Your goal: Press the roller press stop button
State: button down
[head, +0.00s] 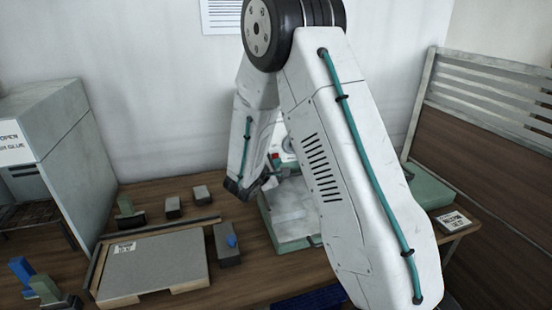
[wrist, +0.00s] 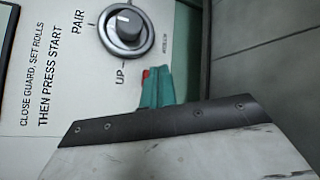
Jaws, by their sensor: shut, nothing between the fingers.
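The roller press (head: 292,215) stands at the back of the bench, a pale green machine partly hidden behind my arm. Its white panel fills the left of the wrist view (wrist: 60,70), with a grey knob (wrist: 122,28) marked PAIR and UP. A small red part, apparently the stop button (wrist: 146,73), shows just at the tip of my gripper (wrist: 154,82); most of it is hidden. Red also shows on the press in the head view (head: 276,156). My gripper's teal fingers are shut and empty, close to the red part. I cannot tell whether they touch it.
A grey board on a wooden tray (head: 150,262) lies at front left. Several small blocks stand around it, one with a blue top (head: 231,241). A grey cabinet (head: 50,150) is at far left. A green case (head: 430,190) and slatted panel are at right.

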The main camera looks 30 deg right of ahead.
dwell(0.8)
jog(key=shift+w+d, duration=0.15)
jog(key=shift+w, duration=0.25)
jog(key=shift+w+d, duration=0.1)
jog(key=shift+w, duration=0.35)
dwell(0.6)
jog(key=shift+s, duration=0.1)
jog(key=shift+s+a, duration=0.25)
jog(key=shift+s, duration=0.5)
jog(key=shift+s, duration=0.1)
jog(key=shift+s+a, duration=0.25)
jog(key=shift+s, duration=0.5)
jog(key=shift+s+a, duration=0.2)
jog(key=shift+s, duration=0.6)
jog(key=shift+s+a, duration=0.25)
jog(key=shift+s, duration=0.5)
